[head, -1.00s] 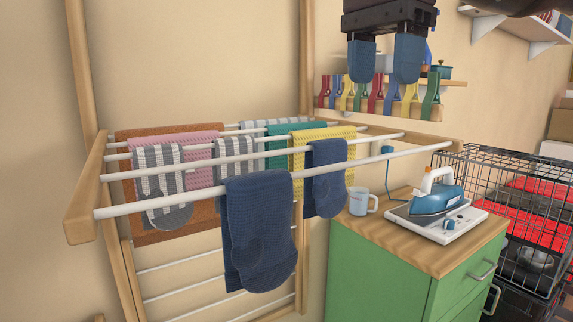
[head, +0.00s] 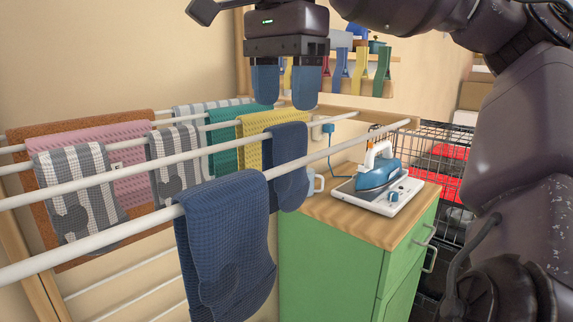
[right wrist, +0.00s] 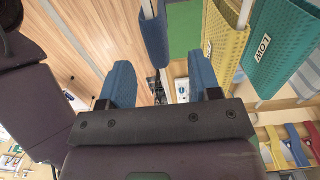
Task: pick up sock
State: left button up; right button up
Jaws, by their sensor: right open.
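A large navy sock (head: 225,240) hangs folded over the front bar of the drying rack (head: 60,258). A smaller navy sock (head: 288,150) hangs over a bar behind it; a blue cloth edge, probably this sock, shows in the right wrist view (right wrist: 154,35). Two grey-and-white checked socks (head: 75,180) (head: 175,150) hang farther left. My right gripper (head: 286,92) points down with its blue fingers apart and empty, above the smaller navy sock in the head view. The wrist view (right wrist: 158,78) shows the wide gap between the fingers. My left gripper is out of view.
Yellow (head: 255,135), teal (head: 223,135) and pink (head: 120,165) cloths hang close behind the socks. An iron (head: 378,172) stands on the green cabinet (head: 330,262) at the right. A black wire crate (head: 440,140) is beyond it. Coloured clips (head: 360,70) hang on the back wall.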

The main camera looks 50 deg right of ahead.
aim_at(285, 123)
jog(key=f, duration=0.2)
jog(key=f+p, duration=0.1)
jog(key=f, duration=0.1)
jog(key=shift+s+a, duration=0.1)
jog(key=shift+s, duration=0.15)
jog(key=shift+w+f, duration=0.1)
jog(key=shift+f, duration=0.4)
grip_shut()
